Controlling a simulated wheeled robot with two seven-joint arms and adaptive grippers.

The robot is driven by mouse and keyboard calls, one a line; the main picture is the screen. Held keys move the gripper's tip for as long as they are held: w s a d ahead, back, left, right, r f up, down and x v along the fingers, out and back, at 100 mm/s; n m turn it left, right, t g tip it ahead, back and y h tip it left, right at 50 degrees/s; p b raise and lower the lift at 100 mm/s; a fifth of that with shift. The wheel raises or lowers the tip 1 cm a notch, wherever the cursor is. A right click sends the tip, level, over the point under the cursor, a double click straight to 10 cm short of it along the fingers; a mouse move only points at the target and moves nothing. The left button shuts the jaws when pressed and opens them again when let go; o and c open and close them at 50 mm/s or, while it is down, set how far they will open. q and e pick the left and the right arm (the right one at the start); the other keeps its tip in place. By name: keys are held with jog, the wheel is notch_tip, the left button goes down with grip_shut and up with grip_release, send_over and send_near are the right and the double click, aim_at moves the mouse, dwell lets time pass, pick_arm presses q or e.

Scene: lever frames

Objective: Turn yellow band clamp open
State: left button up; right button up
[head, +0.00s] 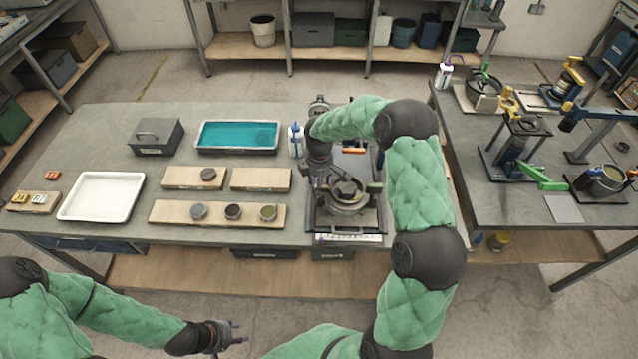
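I cannot tell for sure which fitting is the yellow band clamp. Yellow parts show on the right bench: a yellow lever piece (509,105) beside a dark round pot (484,93), and a yellow-topped fixture (570,76) farther right. My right gripper (330,182) points down at a round metal clamp fixture (346,198) on the main bench; its fingers blend with the fixture, so its opening and any contact are unclear. My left gripper (238,334) is in front of the main bench, fingers apart and empty, away from all fixtures.
The main bench (100,130) holds a white tray (101,196), a teal-filled tray (238,136), a grey box (156,137) and wooden boards with round pieces. The right bench (462,180) carries several fixtures, including one with a green lever (542,177). My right arm crosses above the main bench's right end.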

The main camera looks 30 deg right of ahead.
jog(key=shift+f, duration=0.15)
jog(key=shift+c, duration=0.3)
grip_shut()
